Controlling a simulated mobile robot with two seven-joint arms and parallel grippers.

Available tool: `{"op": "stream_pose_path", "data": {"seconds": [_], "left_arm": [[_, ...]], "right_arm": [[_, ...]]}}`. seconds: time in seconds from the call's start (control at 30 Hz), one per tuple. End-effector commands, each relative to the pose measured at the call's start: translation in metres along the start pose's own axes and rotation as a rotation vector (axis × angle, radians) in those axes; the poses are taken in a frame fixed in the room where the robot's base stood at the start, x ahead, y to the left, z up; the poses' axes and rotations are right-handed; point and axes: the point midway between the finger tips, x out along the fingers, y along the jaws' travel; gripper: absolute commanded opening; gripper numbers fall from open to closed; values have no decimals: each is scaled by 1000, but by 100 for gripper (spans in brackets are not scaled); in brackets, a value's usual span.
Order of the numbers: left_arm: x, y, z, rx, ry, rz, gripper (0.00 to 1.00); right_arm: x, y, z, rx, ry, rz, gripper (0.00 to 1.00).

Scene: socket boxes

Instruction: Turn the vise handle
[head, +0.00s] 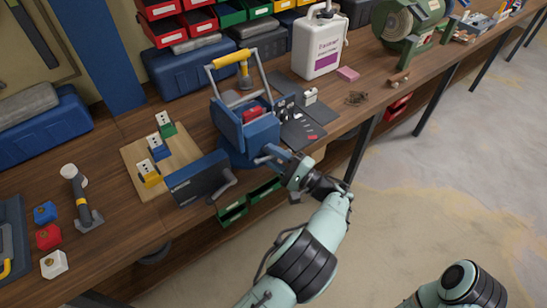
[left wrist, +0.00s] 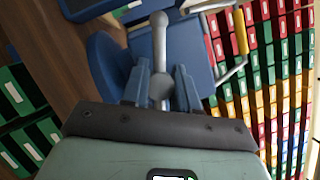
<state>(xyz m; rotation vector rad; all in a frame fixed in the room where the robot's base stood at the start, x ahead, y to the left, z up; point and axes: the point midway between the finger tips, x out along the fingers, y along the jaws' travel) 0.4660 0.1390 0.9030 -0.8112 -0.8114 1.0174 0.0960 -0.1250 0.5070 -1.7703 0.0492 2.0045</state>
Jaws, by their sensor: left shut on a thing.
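The blue vise (head: 233,155) is at the front edge of the wooden workbench, mostly hidden by other things and my gripper. Its grey metal handle (head: 261,160) sticks out beside my left gripper (head: 272,152). In the left wrist view the handle (left wrist: 159,42) is a bar with a ball end, standing up between the two blue fingers of my left gripper (left wrist: 162,92). The fingers are shut on the bar, below the ball. Of my right arm, only a part shows at the bottom right of the head view; its gripper is out of view.
A blue tote (head: 229,128) with a yellow-gripped handle stands behind the vise. A white canister (head: 316,45) stands behind. Open floor lies right.

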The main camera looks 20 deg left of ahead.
Motion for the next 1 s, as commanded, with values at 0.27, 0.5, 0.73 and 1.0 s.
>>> {"op": "stream_pose_path", "data": {"seconds": [0.27, 0.5, 0.73, 1.0], "left_arm": [[5, -2, 1, -186, -5, 69, 0], [5, -3, 1, -275, -6, 106, 0], [5, -3, 1, -306, -5, 117, 0], [6, -3, 1, -309, -5, 118, 0]], "right_arm": [[6, 1, -3, -1, 9, -3, 54], [8, 1, -5, -2, 13, -4, 54], [9, 1, -6, -2, 15, -4, 54], [9, 1, -6, -2, 15, -4, 54]]}}
